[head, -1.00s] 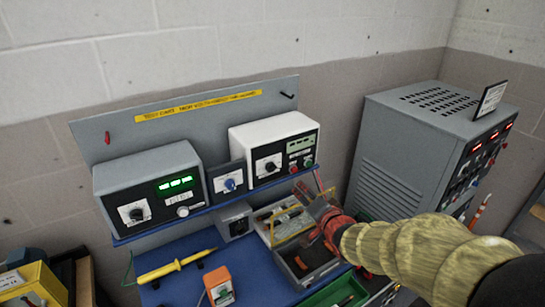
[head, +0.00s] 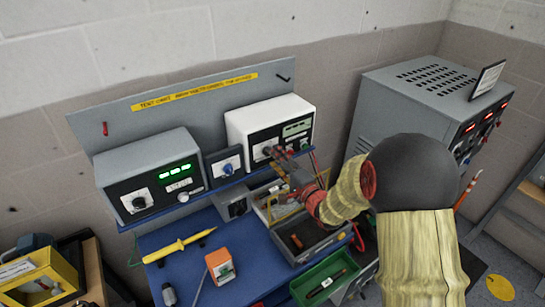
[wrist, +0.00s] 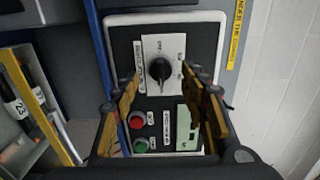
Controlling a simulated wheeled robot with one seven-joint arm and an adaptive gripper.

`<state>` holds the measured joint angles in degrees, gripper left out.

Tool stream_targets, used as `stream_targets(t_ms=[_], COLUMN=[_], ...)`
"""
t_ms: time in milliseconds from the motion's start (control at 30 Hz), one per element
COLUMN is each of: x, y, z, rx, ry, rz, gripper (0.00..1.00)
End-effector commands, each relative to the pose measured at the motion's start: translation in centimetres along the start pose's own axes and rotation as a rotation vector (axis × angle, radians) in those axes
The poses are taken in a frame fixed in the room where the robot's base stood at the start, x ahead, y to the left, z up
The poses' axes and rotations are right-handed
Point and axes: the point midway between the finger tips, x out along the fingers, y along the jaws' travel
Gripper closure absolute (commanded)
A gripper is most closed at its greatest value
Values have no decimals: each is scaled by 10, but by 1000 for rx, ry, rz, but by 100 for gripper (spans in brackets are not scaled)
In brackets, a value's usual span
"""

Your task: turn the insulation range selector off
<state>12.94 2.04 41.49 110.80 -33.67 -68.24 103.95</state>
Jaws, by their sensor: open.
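The insulation tester is a white box (head: 262,113) with a dark front, on the shelf right of the small blue-knob unit. Its range selector is a black knob (wrist: 160,69) on a white plate, in the upper middle of the wrist view. My gripper (wrist: 168,95) is open, its fingers on the left and right of the view with the knob between and just beyond them. I cannot tell whether they touch it. In the head view my gripper (head: 280,160) is in front of the white box and partly hides the selector. Red (wrist: 137,120) and green (wrist: 141,145) buttons sit beside a display.
A grey instrument (head: 150,175) with a green readout and a small blue-knob unit (head: 226,167) stand to the left. Below are a grey tray (head: 318,247), a green tray (head: 330,275) and an orange device (head: 220,265). A grey cabinet (head: 425,95) stands to the right.

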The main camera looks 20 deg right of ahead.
Motion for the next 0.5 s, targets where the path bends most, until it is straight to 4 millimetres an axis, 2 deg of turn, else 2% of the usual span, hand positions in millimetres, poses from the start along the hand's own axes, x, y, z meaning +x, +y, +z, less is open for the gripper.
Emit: stream_targets(t_ms=[200,500], x=[18,20], y=[0,0], z=[0,0], rx=[0,-1], ry=[-1,1], rz=[1,0], gripper=[56,57])
